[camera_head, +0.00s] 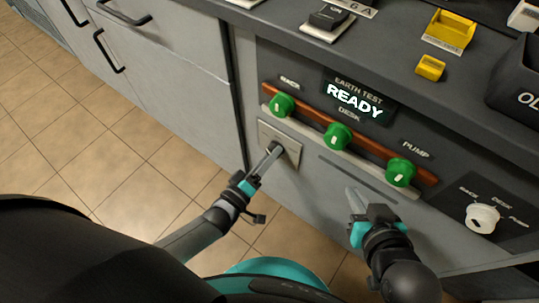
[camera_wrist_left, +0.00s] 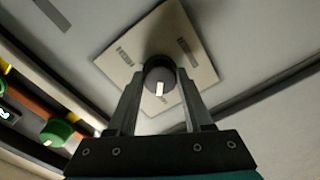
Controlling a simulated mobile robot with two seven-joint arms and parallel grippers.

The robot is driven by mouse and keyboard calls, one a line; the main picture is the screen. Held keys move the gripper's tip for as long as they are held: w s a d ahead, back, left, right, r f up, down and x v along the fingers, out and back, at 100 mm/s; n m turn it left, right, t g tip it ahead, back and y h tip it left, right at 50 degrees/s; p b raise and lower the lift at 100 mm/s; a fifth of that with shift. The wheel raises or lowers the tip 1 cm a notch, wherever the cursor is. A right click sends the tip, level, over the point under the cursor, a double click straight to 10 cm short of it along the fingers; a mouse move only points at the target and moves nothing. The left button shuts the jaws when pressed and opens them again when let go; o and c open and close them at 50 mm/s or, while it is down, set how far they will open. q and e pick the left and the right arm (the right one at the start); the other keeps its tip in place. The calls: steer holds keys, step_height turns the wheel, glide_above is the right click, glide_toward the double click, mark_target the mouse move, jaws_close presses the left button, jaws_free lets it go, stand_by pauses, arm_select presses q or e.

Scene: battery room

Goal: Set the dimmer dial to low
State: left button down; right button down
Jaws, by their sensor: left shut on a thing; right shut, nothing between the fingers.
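The dimmer dial is a small dark round knob with a white mark, on a square beige plate (camera_head: 291,152). In the left wrist view the dial (camera_wrist_left: 159,75) sits between my fingers, and its mark points toward the bottom of the picture. The plate (camera_wrist_left: 205,72) carries small labels that I cannot read surely. My left gripper (camera_head: 272,155) is shut on the dial; it also shows in the left wrist view (camera_wrist_left: 160,88). In the head view the fingers hide much of the dial. My right gripper (camera_head: 352,193) is shut and empty, in front of the panel below the green knobs.
Several green knobs (camera_head: 337,136) line a brown bar (camera_head: 308,120) above the plate. A READY display (camera_head: 355,100) and a white selector knob (camera_head: 482,217) are on the panel. A yellow block (camera_head: 430,67) and yellow holder (camera_head: 449,32) are on the counter. Tiled floor lies left.

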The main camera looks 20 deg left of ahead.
arm_select(q)
steer(key=shift+n, duration=1)
steer(key=shift+c, duration=1.5)
jaws_free()
steer(key=shift+s, duration=0.1)
